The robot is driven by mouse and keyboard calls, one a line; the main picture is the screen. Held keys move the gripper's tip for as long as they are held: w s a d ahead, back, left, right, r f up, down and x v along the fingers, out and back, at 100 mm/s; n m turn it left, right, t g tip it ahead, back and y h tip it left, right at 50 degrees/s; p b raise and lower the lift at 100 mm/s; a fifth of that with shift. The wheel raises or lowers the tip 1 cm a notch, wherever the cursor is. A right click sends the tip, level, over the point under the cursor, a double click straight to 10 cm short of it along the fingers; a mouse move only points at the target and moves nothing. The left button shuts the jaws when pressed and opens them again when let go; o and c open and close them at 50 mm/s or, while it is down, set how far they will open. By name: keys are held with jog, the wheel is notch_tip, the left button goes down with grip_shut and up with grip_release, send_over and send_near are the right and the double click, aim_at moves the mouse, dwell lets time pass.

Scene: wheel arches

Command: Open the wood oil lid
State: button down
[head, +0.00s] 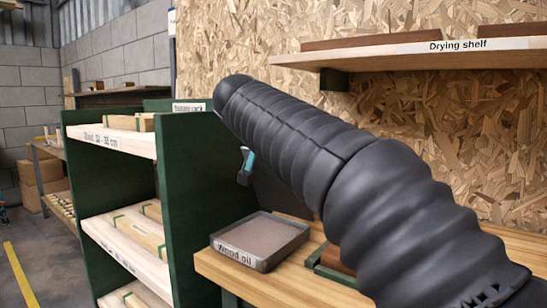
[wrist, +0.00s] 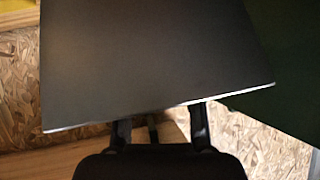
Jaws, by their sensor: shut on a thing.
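The wood oil tray (head: 262,262), a shallow dark grey box with a "Wood oil" label on its front, sits on the wooden bench. Its top is uncovered and a flat brownish surface shows inside. A dark flat panel, which looks like the lid (head: 282,196), stands steeply raised behind the tray, partly hidden by my arm. In the wrist view the lid (wrist: 155,60) fills the upper middle. My gripper (wrist: 160,130) is shut on the lid's near edge. In the head view only a small teal-marked part of my gripper (head: 246,165) shows beside the arm.
A green rack (head: 190,200) with wood on its shelves stands close to the left of the tray. A drying shelf (head: 430,48) juts from the chipboard wall at upper right. A brown block in a green holder (head: 335,262) lies right of the tray, partly behind my arm.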

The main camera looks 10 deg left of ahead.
jog(key=w, duration=0.1)
jog(key=w+d+f+g, duration=0.1)
jog(key=shift+w+d+f, duration=0.1)
jog(key=shift+w+d, duration=0.2)
jog(key=shift+w, duration=0.1)
dwell(1.0)
jog(key=c, duration=0.7)
grip_release()
jog(key=shift+d, duration=0.1)
jog(key=v, duration=1.2)
jog(key=shift+s, duration=0.15)
